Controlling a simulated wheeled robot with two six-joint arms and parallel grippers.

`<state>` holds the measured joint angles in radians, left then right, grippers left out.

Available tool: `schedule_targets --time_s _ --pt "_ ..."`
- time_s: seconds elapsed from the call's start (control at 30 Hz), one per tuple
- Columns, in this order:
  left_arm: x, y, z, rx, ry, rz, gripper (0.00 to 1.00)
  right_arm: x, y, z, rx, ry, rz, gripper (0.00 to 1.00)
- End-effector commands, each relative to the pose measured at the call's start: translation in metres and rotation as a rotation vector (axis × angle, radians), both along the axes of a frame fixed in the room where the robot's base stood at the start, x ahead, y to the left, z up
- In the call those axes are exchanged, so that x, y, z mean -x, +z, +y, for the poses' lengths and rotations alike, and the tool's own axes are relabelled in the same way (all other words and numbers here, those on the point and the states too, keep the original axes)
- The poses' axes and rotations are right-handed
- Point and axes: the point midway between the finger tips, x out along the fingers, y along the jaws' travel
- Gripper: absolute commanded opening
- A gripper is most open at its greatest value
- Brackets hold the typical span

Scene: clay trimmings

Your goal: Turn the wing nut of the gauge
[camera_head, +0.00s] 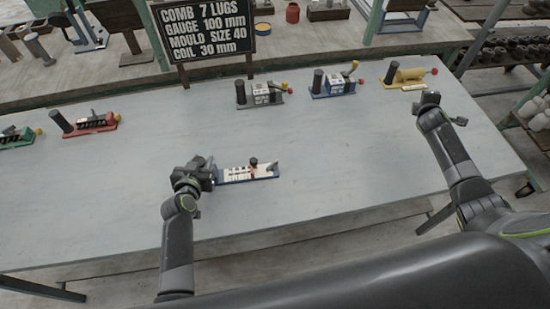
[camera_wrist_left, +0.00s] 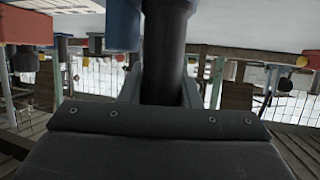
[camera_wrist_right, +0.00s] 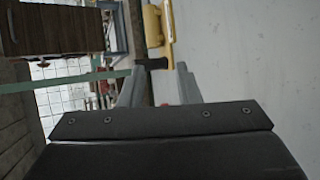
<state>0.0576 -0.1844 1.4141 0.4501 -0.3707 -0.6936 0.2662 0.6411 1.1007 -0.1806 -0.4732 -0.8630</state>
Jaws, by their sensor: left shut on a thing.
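The gauge (camera_head: 232,178) is a low blue base with a white scale strip, lying on the table left of centre. A small dark-topped part on a red piece (camera_head: 253,163) stands up from it; whether this is the wing nut I cannot tell for sure. My left gripper (camera_head: 209,166) is at the gauge's left end. In the left wrist view its fingers are shut around a dark upright cylinder (camera_wrist_left: 165,50), which looks like the gauge's handle post. My right gripper (camera_head: 430,98) is open and empty over the table's right part, and its fingers (camera_wrist_right: 160,85) stand apart.
Similar tools stand along the back: a grey one (camera_head: 262,97), a blue one (camera_head: 333,87) and a yellow one (camera_head: 405,76). A red one (camera_head: 88,124) and a green one (camera_head: 14,138) are at left. A black sign (camera_head: 205,30) stands behind.

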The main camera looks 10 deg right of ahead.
Motion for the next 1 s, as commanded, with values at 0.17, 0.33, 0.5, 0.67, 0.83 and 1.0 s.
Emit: schedule_targets --time_s 0.17,0.33,0.5,0.67,0.83,1.0 --pt "0.002 -0.003 0.000 -0.002 -0.001 0.007 0.00 -0.018 -0.025 0.075 -0.030 0.001 0.173 0.30" --pt "0.002 -0.003 0.000 -0.001 -0.001 0.007 0.00 -0.024 -0.041 0.151 -0.061 0.050 0.362 0.30" --pt "0.002 -0.003 0.000 -0.001 -0.001 0.008 0.00 -0.022 -0.045 0.233 -0.095 0.151 0.558 0.30" --pt "0.002 -0.004 0.000 -0.001 -0.001 0.008 0.00 -0.012 -0.037 0.313 -0.121 0.291 0.739 0.30" --pt "0.002 -0.004 0.000 0.000 -0.001 0.008 0.00 0.008 -0.017 0.395 -0.139 0.482 0.920 0.30" --pt "0.002 -0.004 0.000 0.000 -0.001 0.008 0.00 0.031 0.008 0.457 -0.145 0.669 1.062 0.30"
